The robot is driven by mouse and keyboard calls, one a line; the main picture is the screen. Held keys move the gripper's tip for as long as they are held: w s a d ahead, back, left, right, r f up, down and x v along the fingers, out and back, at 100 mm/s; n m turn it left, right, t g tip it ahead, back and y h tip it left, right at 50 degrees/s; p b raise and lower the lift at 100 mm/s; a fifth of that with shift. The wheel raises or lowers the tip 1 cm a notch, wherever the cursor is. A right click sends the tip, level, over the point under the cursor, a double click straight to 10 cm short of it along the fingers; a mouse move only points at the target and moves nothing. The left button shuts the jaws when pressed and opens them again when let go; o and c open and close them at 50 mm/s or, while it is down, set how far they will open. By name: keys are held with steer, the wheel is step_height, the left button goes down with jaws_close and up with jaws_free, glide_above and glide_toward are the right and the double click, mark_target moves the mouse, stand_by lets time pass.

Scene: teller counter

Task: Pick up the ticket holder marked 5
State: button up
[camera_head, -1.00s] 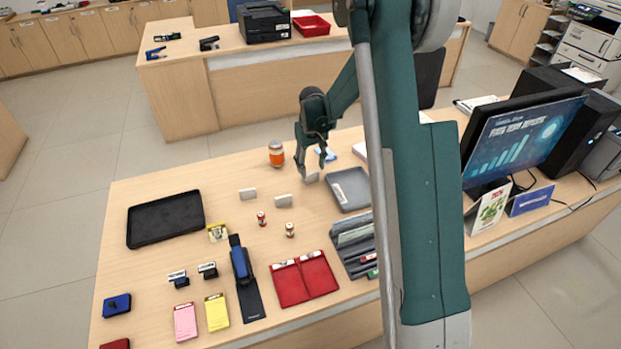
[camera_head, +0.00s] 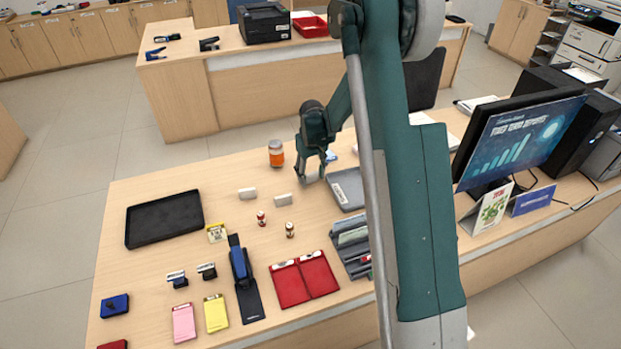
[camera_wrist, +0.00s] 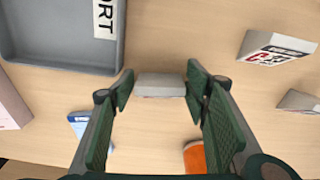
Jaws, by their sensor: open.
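A small light grey ticket holder (camera_wrist: 160,86) sits on the counter between my fingertips in the wrist view. No number on it can be read from here. My gripper (camera_wrist: 159,88) is open, with one finger on each side of this holder and a slight gap visible. In the head view my gripper (camera_head: 312,174) is low over the counter and largely hides that holder. Two similar holders (camera_head: 248,193) and (camera_head: 283,199) stand to the left. In the wrist view they show at the right (camera_wrist: 275,48) and (camera_wrist: 302,104); the upper has red print.
A grey tray (camera_wrist: 122,50) lies close to the gripper, and its rim also shows in the head view (camera_head: 336,200). An orange-filled jar (camera_head: 276,155) stands behind left. A black tray (camera_head: 130,235) lies far left. Counter between holders and black tray is clear.

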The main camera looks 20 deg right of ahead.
mark_target(312, 174)
steer(key=c, duration=0.6)
steer(key=shift+r, duration=0.1)
steer(key=shift+c, duration=0.2)
steer(key=shift+r+p, duration=0.85)
steer(key=shift+r, duration=4.05)
